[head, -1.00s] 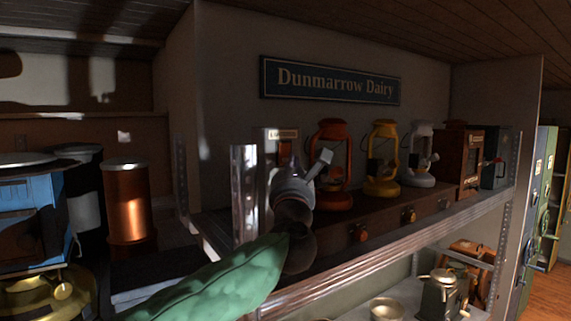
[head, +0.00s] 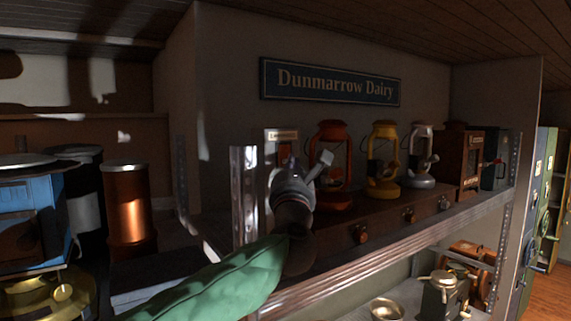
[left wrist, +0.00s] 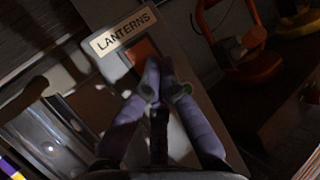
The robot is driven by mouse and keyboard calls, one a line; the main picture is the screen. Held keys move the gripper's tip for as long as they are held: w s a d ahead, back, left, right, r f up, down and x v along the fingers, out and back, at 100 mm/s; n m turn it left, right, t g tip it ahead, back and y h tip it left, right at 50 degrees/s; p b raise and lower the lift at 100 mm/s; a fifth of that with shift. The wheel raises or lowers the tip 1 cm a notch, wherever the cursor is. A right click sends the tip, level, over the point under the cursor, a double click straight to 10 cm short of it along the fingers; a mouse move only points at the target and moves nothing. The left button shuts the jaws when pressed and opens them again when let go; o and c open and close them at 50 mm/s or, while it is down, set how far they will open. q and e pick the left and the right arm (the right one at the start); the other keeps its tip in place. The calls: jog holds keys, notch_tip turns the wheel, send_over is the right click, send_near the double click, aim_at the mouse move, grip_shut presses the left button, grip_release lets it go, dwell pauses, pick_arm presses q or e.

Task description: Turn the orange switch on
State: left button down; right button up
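The orange switch (left wrist: 142,52) sits on a pale plate (left wrist: 178,82) under a label reading LANTERNS in the left wrist view. In the head view the left gripper (head: 319,168) is in front of the plate. My right gripper is not in view.
Red-orange (head: 333,150), yellow (head: 383,160) and white (head: 420,158) lanterns stand on the shelf right of the plate. A metal upright (head: 244,190) stands just left of my gripper. Wooden drawers with knobs (head: 361,234) run under the lanterns.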

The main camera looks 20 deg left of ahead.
pick_arm(q)
jog(key=shift+a, duration=0.1)
jog(key=shift+w+a+b, duration=0.25)
jog(key=shift+w+b, duration=0.05)
jog(key=shift+b, duration=0.1)
jog(key=shift+w+a+f, duration=0.1)
jog(key=shift+w+a, duration=0.05)
jog(key=shift+a, duration=0.15)
dwell(0.9)
jog(key=shift+d, duration=0.2)
jog(key=shift+s+d+b, duration=0.35)
jog(key=shift+s+d, duration=0.15)
